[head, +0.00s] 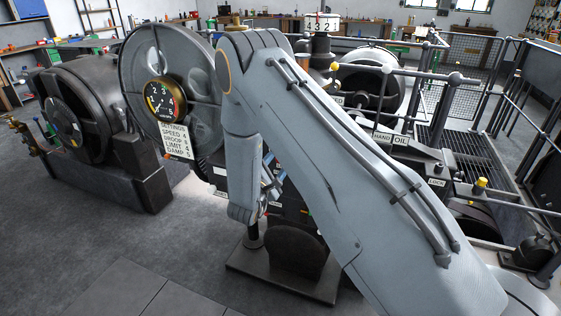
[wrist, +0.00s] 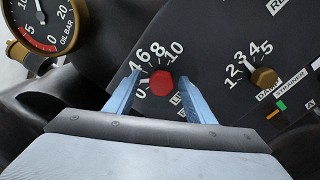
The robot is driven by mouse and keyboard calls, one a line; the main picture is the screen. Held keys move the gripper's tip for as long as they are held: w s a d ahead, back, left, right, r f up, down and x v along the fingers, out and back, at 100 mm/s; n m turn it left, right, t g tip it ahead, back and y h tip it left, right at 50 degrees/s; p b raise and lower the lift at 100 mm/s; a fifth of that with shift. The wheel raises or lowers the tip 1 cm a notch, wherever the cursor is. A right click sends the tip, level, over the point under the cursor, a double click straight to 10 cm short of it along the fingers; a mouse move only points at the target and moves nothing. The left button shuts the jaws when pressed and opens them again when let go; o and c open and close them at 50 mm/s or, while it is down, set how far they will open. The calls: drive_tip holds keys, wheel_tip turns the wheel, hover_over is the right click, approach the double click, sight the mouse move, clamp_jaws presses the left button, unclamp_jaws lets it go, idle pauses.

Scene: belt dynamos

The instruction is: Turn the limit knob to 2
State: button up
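The red limit knob (wrist: 162,83) sits on a dark panel in the wrist view, with a white 0 to 10 scale around its left and upper side. A label beginning "LI" is partly hidden beside the right finger. I cannot tell how far the tips are from the panel. In the head view my arm hides most of the panel, and the knob cannot be made out.
A brass knob (wrist: 264,77) with a 1 to 5 scale is to the right, above a strainer label. An oil gauge (wrist: 40,20) is at upper left. A settings card (head: 176,141) hangs below a round dial (head: 162,101). Machines and railings surround my arm; floor is clear at front left.

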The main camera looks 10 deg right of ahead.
drive_tip(key=shift+a, duration=0.1)
drive_tip(key=b+v, duration=0.1)
drive_tip(key=v, duration=0.7)
drive_tip(key=shift+b, duration=0.35)
drive_tip(key=s+d+r+m+g+y, duration=0.1)
drive_tip(key=s+r+m+g+y, duration=0.1)
drive_tip(key=s, duration=0.7)
drive_tip(key=s+d+r+m+g+y, duration=0.2)
drive_tip(key=s+m+g+y, duration=0.3)
drive_tip(key=s+m+g, duration=0.2)
drive_tip(key=s+d+r+m+g+y, duration=0.2)
drive_tip(key=s+m+g, duration=0.3)
drive_tip(key=s, duration=0.7)
drive_tip(key=m+y, duration=0.1)
drive_tip(key=m, duration=0.1)
drive_tip(key=shift+s+m+y, duration=0.3)
drive_tip(key=shift+m, duration=0.1)
